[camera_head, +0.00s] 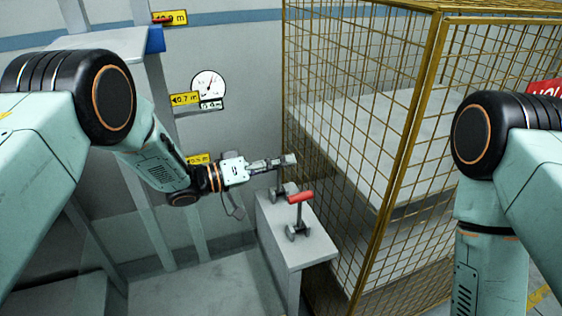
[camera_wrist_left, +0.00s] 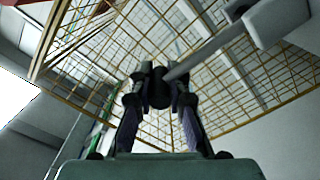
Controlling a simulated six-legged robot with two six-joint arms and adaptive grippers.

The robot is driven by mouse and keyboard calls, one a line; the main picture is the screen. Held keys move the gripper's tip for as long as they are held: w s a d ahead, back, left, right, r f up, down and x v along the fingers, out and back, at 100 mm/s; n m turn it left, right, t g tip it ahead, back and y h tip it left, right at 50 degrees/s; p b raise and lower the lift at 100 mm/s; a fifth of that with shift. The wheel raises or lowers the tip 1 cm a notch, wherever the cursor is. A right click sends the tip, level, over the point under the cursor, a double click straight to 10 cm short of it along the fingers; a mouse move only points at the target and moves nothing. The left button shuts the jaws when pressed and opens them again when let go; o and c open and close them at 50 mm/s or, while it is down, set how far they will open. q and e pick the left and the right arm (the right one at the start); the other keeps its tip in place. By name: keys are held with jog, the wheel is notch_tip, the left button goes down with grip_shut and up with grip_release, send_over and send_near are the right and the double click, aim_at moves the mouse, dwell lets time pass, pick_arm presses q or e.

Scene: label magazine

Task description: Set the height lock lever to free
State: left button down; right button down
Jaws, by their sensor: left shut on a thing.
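A grey box (camera_head: 300,250) carries two levers beside the cage. The nearer lever (camera_head: 300,198) has a red crossbar handle on an upright stem. The farther lever (camera_head: 282,190) shows only its grey base and part of its stem; my left gripper hides the rest. My left gripper (camera_head: 287,160) is above the farther lever. In the left wrist view my left fingers are shut on a dark round knob (camera_wrist_left: 159,88), with a grey rod (camera_wrist_left: 205,53) running up right from it to a pale block. No readable lock or free marking shows. My right gripper is out of view.
A yellow wire cage (camera_head: 400,110) stands close to the right of the box and left gripper. A round gauge (camera_head: 208,84) and yellow height labels (camera_head: 185,99) are at the back left. A grey platform (camera_head: 200,285) lies low in front.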

pick_arm(q)
jog(key=shift+s+f, duration=0.1)
jog(key=shift+s, duration=0.05)
jog(key=c, duration=1.3)
grip_release()
jog(key=shift+a, duration=0.1)
jog(key=v, duration=0.7)
jog(key=shift+s+a, duration=0.1)
jog(key=shift+a, duration=0.05)
